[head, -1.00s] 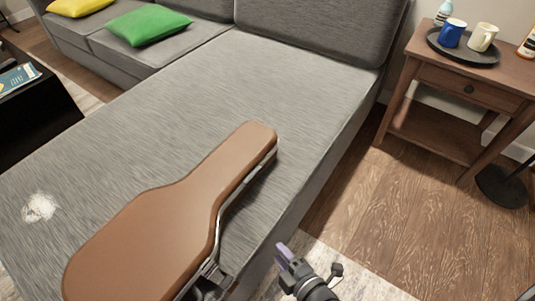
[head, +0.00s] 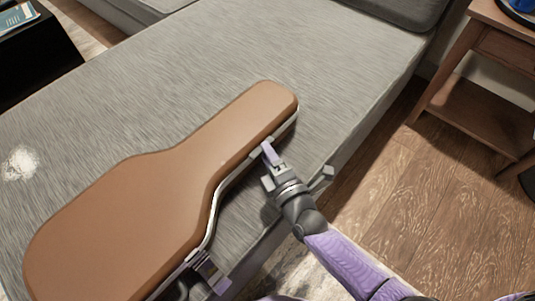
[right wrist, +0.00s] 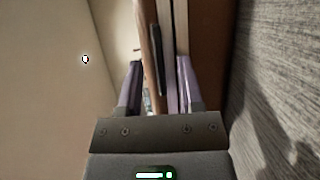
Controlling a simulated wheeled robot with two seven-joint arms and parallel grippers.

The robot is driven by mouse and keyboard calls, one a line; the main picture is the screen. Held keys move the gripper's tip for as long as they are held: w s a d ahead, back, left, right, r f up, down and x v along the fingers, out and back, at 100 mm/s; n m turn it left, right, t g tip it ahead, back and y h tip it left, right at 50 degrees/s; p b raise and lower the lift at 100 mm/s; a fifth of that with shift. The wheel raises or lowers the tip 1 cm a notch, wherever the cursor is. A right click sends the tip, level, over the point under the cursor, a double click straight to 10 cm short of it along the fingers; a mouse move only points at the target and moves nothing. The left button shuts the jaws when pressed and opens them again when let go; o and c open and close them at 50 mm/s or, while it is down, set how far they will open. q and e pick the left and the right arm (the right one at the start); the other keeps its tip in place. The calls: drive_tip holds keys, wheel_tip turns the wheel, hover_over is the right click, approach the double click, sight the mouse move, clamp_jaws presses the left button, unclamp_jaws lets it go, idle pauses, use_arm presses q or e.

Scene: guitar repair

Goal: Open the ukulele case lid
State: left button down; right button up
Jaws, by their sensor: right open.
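The brown ukulele case (head: 150,195) lies on the grey sofa seat in the head view, its lid down and its narrow end pointing up and right. A metal-coloured rim runs along its right side. My right gripper (head: 268,153) is at the rim beside the narrow part. In the right wrist view its open purple fingers (right wrist: 158,88) stand on either side of a brown and grey edge of the case (right wrist: 152,60). I cannot tell whether they touch it.
The grey sofa seat (head: 190,70) is bare around the case apart from a white patch (head: 20,163) at the left. A wooden side table (head: 480,85) stands at the upper right. The wooden floor (head: 430,190) between sofa and table is clear.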

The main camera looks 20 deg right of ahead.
drive_tip(key=shift+w, duration=0.15)
clamp_jaws()
idle(1.4)
